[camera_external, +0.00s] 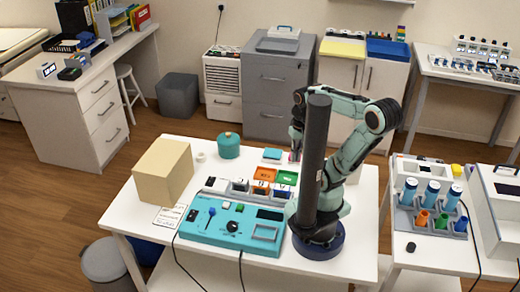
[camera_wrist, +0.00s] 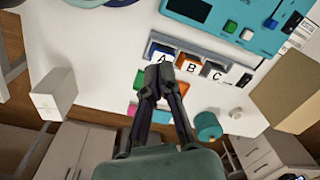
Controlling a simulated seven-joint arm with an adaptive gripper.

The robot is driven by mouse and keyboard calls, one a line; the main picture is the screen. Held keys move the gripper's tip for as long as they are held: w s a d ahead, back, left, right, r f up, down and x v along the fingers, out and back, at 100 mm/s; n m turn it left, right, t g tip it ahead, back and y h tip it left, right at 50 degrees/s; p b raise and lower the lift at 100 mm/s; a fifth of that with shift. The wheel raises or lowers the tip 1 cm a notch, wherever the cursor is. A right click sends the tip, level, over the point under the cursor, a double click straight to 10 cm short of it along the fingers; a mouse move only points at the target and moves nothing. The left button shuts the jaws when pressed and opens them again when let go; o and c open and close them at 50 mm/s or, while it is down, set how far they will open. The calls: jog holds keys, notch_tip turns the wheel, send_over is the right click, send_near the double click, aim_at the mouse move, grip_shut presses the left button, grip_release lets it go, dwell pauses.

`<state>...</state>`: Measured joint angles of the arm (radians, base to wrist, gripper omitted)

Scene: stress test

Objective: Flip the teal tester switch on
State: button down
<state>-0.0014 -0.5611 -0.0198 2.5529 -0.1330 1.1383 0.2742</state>
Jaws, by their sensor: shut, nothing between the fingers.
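The teal tester (camera_external: 205,233) lies flat on the white table, left of my arm's base. A blue-tipped lever (camera_external: 212,211) stands on its left part, with a black knob (camera_external: 232,227) and a dark display beside it. Which way the lever is set cannot be told. In the wrist view the tester (camera_wrist: 205,10) is at the top edge, partly cut off, with a blue part (camera_wrist: 270,22) showing. My gripper (camera_wrist: 159,76) is shut and empty, over the table near the lettered bins and apart from the tester. In the external view my arm partly hides it.
A bin rack marked A, B, C (camera_wrist: 190,67) lies between my gripper and the tester. Orange (camera_external: 264,174) and green (camera_external: 287,177) trays sit behind it. A cardboard box (camera_external: 163,172) and a teal pot (camera_external: 228,146) stand at the left and back.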

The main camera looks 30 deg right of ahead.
jog(key=w+a+r+m+t, duration=0.1)
jog(key=w+a+r+m, duration=0.2)
jog(key=w+a+m, duration=0.35)
jog(key=w+a+r+m+t, duration=0.1)
jog(key=w+a+r+m, duration=0.25)
jog(key=w, duration=0.65)
jog(key=n+g, duration=0.3)
send_over(191, 217)
jog(key=w+d, duration=0.2)
notch_tip(191, 217, down, 12)
jog(key=shift+a, duration=0.2)
jog(key=shift+s+f, duration=0.1)
jog(key=f, duration=0.4)
jog(key=s+a+f, duration=0.1)
jog(key=f, duration=0.8)
jog(key=shift+s+a+f, duration=0.2)
jog(key=shift+f, duration=0.1)
